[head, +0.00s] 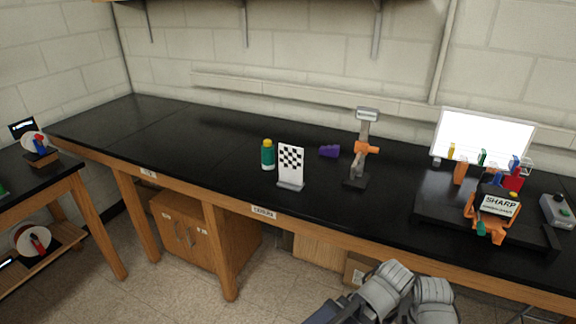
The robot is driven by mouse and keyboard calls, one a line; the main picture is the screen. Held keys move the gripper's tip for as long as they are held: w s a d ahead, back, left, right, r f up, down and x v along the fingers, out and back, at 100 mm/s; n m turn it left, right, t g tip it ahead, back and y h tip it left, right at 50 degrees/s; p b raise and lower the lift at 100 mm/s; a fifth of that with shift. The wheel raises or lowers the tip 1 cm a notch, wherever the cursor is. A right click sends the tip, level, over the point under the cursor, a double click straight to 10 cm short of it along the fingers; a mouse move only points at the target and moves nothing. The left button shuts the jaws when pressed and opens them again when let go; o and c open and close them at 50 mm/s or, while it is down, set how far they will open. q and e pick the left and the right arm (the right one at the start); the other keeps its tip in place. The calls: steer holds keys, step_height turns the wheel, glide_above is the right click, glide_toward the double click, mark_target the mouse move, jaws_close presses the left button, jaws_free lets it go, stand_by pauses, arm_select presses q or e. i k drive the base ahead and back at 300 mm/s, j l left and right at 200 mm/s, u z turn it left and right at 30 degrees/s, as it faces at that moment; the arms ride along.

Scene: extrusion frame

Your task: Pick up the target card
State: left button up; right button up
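The target card (291,158) is a white upright card with a black-and-white checker pattern. It stands in a small grey base (291,185) near the front edge of the black bench, left of the middle of the head view. Nothing touches the card. Grey links of my own arm show at the bottom right, below the bench edge. Neither of my grippers can be made out in this view.
A green bottle with a yellow cap (267,155) stands close left of the card. A purple piece (329,151) and an orange-clamped stand (365,150) are to its right. A cluttered black board (432,212) lies further right. The bench's left part is clear.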

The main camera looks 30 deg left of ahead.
mark_target(290, 157)
steer(key=j+z, duration=0.15)
steer(key=j, duration=0.4)
steer(key=j+z, duration=0.15)
steer(key=j, duration=0.35)
steer(key=k+j+z, duration=0.1)
steer(key=j, duration=0.45)
steer(key=k+j+z, duration=0.15)
steer(key=j, duration=0.35)
steer(key=j+z, duration=0.15)
steer(key=j, duration=0.35)
steer(key=k, duration=0.05)
